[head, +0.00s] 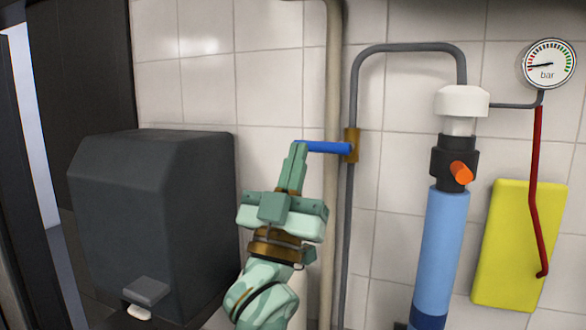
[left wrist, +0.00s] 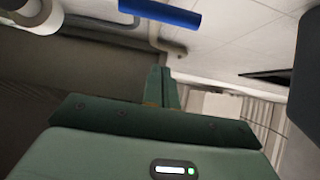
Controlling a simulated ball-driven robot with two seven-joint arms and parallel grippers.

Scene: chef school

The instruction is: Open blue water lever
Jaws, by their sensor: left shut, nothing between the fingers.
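The blue water lever (head: 328,148) sticks out to the left, roughly level, from a brass valve (head: 351,146) on a grey vertical pipe. My left gripper (head: 298,148) is shut and empty, with its fingertips at the free left end of the lever. In the head view the tips overlap that end; I cannot tell whether they touch it. In the left wrist view the lever (left wrist: 160,12) is at the top, apart in the picture from the shut fingers (left wrist: 162,88). My right gripper is not in view.
A dark grey box-shaped dispenser (head: 150,220) is left of my arm. Right of the pipe are a blue cylinder (head: 440,250) with an orange knob (head: 461,172), a pressure gauge (head: 549,64), a red pipe (head: 534,180) and a yellow panel (head: 505,245). White tiled wall lies behind.

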